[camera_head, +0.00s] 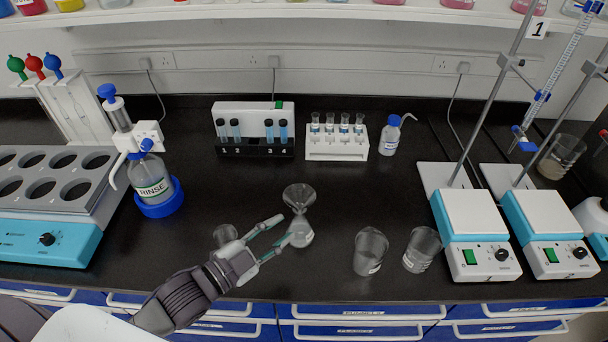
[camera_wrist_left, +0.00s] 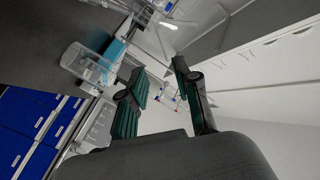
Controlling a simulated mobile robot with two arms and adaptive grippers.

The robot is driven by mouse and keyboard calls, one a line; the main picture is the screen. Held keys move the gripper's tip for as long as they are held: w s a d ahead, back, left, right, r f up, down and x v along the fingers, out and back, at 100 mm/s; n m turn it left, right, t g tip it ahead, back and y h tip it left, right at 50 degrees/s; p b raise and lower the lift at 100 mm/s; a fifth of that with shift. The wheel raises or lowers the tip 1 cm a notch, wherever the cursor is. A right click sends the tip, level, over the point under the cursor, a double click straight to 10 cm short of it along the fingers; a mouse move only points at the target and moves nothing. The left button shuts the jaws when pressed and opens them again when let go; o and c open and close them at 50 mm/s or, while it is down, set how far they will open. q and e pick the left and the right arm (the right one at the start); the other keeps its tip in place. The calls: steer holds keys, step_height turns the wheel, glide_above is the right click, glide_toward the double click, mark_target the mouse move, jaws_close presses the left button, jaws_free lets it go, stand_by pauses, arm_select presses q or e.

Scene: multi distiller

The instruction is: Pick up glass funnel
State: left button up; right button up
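The clear glass funnel (camera_head: 299,195) sits upright, wide mouth up, in the neck of a small glass flask (camera_head: 300,235) on the black bench in the head view. My left gripper (camera_head: 281,231) is open, with its two fingers pointing right toward the flask, just below the funnel's cone. Whether a fingertip touches the glass cannot be told. The left wrist view shows the fingers (camera_wrist_left: 158,88) spread apart with nothing clearly between them. Clear glass shows at its top, but I cannot tell which piece it is. My right gripper is not in view.
Two glass beakers, one at left (camera_head: 370,252) and one at right (camera_head: 421,250), stand right of the flask. Another glass vessel (camera_head: 225,235) stands behind my left gripper.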

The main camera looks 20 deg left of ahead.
mark_target(302, 202)
arm_select(q)
steer(key=shift+n, duration=0.6)
steer(key=w, duration=0.2)
steer(key=w+d+r+p, duration=0.1)
steer(key=w, duration=0.1)
steer(key=w+d+p, duration=0.1)
steer(key=w, duration=0.2)
steer(key=shift+d+r, duration=0.2)
steer(key=shift+w+d+r, duration=0.1)
steer(key=shift+w+d, duration=0.05)
steer(key=shift+w, duration=0.2)
steer(key=p+x, duration=0.1)
steer(key=x, duration=0.2)
steer(key=shift+w+d, duration=0.2)
steer(key=shift+w, duration=0.15)
steer(key=shift+w+d, duration=0.2)
steer(key=shift+w, duration=0.15)
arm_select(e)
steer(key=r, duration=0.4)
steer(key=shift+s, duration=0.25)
arm_select(q)
jaws_close()
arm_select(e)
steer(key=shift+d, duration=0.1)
